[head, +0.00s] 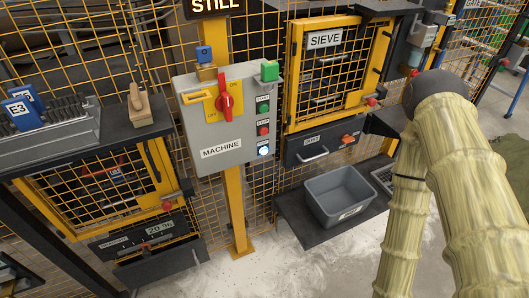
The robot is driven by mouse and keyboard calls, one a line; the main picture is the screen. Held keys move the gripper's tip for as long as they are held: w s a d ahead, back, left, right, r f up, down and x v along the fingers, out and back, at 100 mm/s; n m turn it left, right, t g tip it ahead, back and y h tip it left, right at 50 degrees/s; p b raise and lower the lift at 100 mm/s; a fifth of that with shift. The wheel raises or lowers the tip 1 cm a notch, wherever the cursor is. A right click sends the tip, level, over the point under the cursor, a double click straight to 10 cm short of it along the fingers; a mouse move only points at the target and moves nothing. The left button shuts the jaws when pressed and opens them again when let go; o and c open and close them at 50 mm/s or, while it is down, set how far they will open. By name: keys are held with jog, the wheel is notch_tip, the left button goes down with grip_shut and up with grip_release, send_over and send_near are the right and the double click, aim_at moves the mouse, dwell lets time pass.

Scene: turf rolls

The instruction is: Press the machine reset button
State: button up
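The grey machine control box (212,135), labelled MACHINE, is mounted on a yellow post left of the picture's middle. A column of round buttons runs down its right side: a green button (264,109), a red button (263,130) and, lowest, a pale button with a blue rim (263,151) that looks lit. The small labels by the buttons are hard to read. A red rotary switch (225,96) on a yellow plate is to their left. My arm, in a pale yellow sleeve, bends at the right side, apart from the box. My gripper is not in view.
A grey bin (340,196) stands on a low dark shelf (296,226) below the SIEVE door (325,75). A left bench (100,137) carries a wooden-handled tool (139,104) and a blue E3 tag (20,112). Wire mesh stands behind the box. Space before the box looks clear.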

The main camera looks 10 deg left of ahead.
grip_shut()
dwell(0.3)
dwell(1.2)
